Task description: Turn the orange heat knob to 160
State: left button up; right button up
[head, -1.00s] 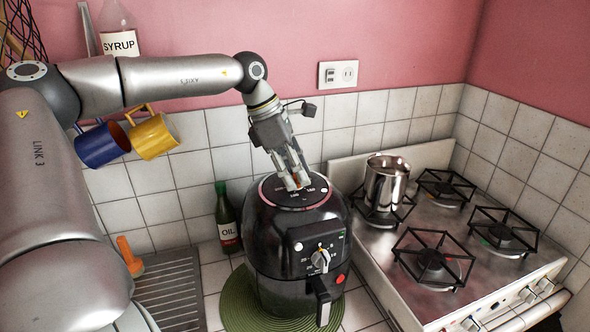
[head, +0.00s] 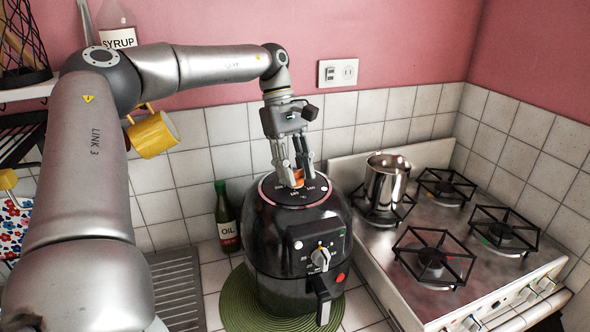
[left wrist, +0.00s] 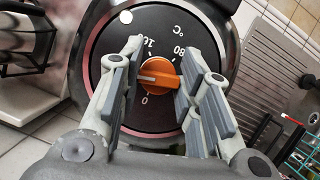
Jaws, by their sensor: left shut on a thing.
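The orange heat knob (left wrist: 158,76) sits on the dark round top dial of the black air fryer (head: 296,252). My left gripper (head: 299,183) points down at it from above, its fingers shut on the knob, one on each side. The knob also shows between the fingers in the head view (head: 298,178). An 80 and °C are printed further round; other numbers are hidden by the fingers. My right gripper is not in view.
A stove (head: 474,290) with a steel pot (head: 386,185) stands right of the fryer. An oil bottle (head: 227,220) is close on its left. The fryer has another knob (head: 320,257) on its front. A yellow mug (head: 152,135) hangs on the left.

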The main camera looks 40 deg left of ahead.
pick_arm(q)
jog(key=m+g, duration=0.1)
jog(key=m, duration=0.2)
jog(key=m+g+y, duration=0.1)
jog(key=m, duration=0.2)
jog(key=shift+w+r+m+p, duration=0.1)
jog(key=shift+m+p, duration=0.2)
jog(key=m+y, duration=0.1)
jog(key=m, duration=0.1)
jog(key=m+g, duration=0.1)
jog(key=m, duration=0.2)
jog(key=shift+y+p, duration=0.35)
jog(key=shift+y, duration=0.05)
jog(key=o, duration=1)
jog(key=shift+v, duration=3.65)
jog(key=shift+w, duration=0.1)
